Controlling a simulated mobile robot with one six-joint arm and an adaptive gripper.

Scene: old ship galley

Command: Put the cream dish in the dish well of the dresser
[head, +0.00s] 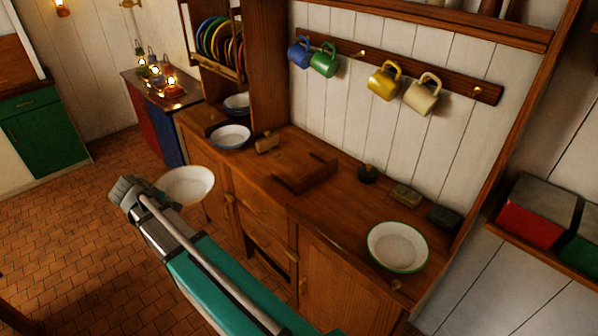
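The cream dish (188,183) is a shallow round bowl, in the air in front of the left part of the wooden dresser (335,205), out past the counter edge. My gripper (152,204) is at its left edge, at the end of my arm. The fingers are mostly hidden behind the wrist, but the dish has no other visible support and appears held. On the counter is a wooden piece with raised edges (306,174), empty; I cannot tell whether it is the dish well. Left of it, blue-rimmed bowls (230,137) sit below a plate rack (220,68).
A green-rimmed white bowl (398,246) stands at the counter's right end. Small dark objects (405,196) and a wooden block (267,142) lie along the back. Blue, green, yellow and cream mugs (384,80) hang above. Lit lamps (156,70) stand at the far left.

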